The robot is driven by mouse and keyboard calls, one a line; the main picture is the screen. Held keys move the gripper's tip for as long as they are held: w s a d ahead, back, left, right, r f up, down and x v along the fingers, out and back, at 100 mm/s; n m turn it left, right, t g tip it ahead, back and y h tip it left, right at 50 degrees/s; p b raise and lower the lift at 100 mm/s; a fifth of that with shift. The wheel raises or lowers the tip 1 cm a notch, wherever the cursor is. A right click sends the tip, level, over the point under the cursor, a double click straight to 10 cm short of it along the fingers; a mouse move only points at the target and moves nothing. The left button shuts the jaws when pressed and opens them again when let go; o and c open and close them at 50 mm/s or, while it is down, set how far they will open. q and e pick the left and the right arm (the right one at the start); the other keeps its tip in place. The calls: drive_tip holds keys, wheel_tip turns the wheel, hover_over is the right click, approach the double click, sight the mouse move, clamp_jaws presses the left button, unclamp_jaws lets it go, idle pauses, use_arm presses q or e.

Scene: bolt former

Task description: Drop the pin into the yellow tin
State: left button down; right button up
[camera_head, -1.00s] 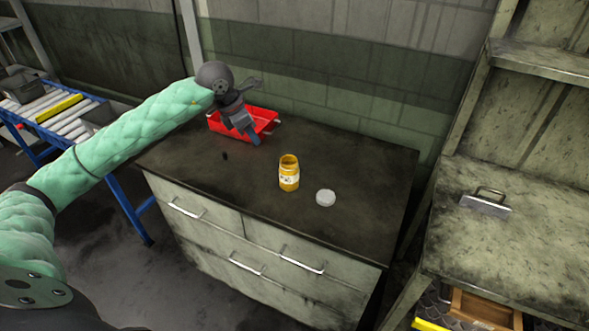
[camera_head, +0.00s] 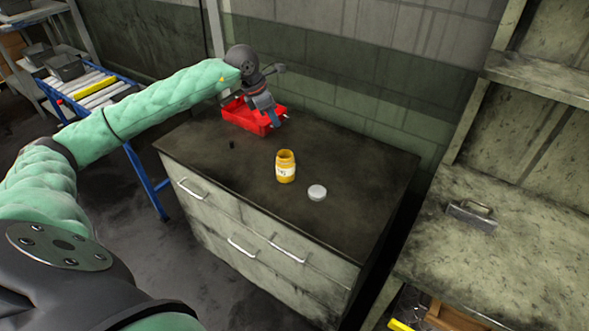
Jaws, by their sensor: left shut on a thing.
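The yellow tin (camera_head: 286,167) stands upright and open on the dark bench top, with a pale label on its front. My left gripper (camera_head: 275,119) is up at the back left of the tin, in front of the right end of a red tray. It is shut on a thin, light piece, the pin (camera_head: 284,117), of which only a tiny bit shows at the fingertips. The gripper is apart from the tin. My right gripper is not in view.
The red tray (camera_head: 240,115) sits at the back of the bench (camera_head: 215,160). A round pale lid (camera_head: 317,192) lies right of the tin. A small dark object (camera_head: 232,145) lies left. The bench top's right side is clear.

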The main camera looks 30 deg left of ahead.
use_arm(q)
drive_tip(key=shift+w+d+r, duration=0.1)
drive_tip(key=shift+w+d, duration=0.1)
drive_tip(key=shift+d, duration=0.3)
drive_tip(key=shift+w, duration=0.1)
drive_tip(key=shift+a+m, duration=0.25)
drive_tip(key=shift+m, duration=0.05)
drive_tip(key=shift+d+f, duration=0.3)
drive_tip(key=shift+f, duration=0.35)
drive_tip(key=shift+a+f, duration=0.15)
drive_tip(key=shift+f, duration=2.25)
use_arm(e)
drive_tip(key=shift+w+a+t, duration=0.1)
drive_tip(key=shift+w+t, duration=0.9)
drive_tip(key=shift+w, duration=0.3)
use_arm(q)
drive_tip(key=c, duration=1.3)
unclamp_jaws()
